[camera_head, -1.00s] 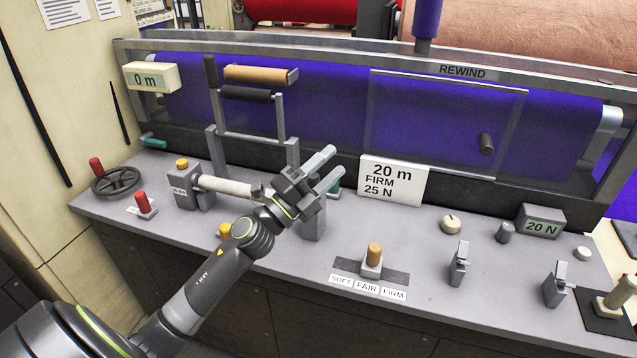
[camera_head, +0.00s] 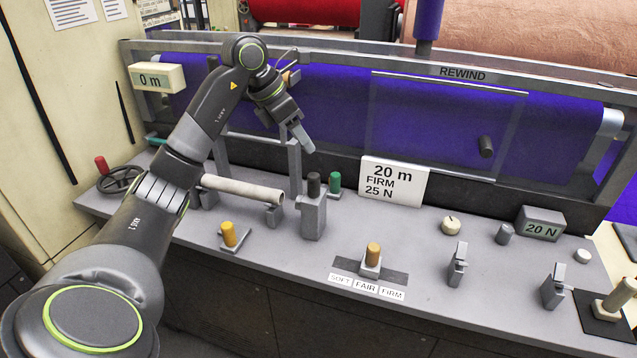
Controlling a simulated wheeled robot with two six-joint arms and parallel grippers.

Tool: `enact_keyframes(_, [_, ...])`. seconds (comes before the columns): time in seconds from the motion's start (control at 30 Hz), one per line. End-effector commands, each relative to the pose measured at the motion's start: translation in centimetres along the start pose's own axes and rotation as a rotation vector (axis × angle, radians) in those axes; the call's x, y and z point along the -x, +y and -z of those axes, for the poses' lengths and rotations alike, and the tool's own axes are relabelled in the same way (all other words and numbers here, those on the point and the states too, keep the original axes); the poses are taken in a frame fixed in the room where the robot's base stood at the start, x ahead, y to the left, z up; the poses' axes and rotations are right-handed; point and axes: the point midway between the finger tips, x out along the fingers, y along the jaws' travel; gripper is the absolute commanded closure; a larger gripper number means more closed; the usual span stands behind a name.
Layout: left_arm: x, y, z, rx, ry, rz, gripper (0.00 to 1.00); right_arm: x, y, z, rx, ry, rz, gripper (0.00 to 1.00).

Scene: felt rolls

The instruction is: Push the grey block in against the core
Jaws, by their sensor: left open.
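The grey block (camera_head: 313,218), with a dark knob (camera_head: 314,184) on top, stands upright on the bench. The pale core (camera_head: 243,188) lies to its left, its open right end facing the block across a small gap. A small grey support (camera_head: 274,215) sits under the core's right end. The core's left end is hidden behind my left arm. My left gripper (camera_head: 302,138) is open and empty, pointing down above and slightly left of the grey block, apart from it. My right gripper is not in view.
A green knob (camera_head: 335,183) stands behind the block, and a yellow knob (camera_head: 228,234) in front of the core. The FIRM sign (camera_head: 393,181) is right of the block. The rewind frame (camera_head: 447,74) with purple felt rises behind.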

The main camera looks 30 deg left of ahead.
Motion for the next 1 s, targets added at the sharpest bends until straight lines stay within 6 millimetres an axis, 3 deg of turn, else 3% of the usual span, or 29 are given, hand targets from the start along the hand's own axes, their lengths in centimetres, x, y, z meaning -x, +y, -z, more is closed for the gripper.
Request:
enact_keyframes(0.1, [1.8,1.2,0.9,0.018,0.073,-0.052,0.50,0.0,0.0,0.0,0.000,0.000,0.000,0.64])
enact_keyframes(0.27, [1.8,1.6,1.5,0.027,0.102,-0.067,0.50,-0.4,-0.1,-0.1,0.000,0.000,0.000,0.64])
enact_keyframes(0.87, [-6.9,2.1,2.4,0.026,0.099,-0.064,0.50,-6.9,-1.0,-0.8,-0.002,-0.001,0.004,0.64])
enact_keyframes(1.0, [-9.6,2.1,2.6,0.026,0.101,-0.061,0.50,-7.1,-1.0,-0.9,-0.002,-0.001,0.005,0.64])
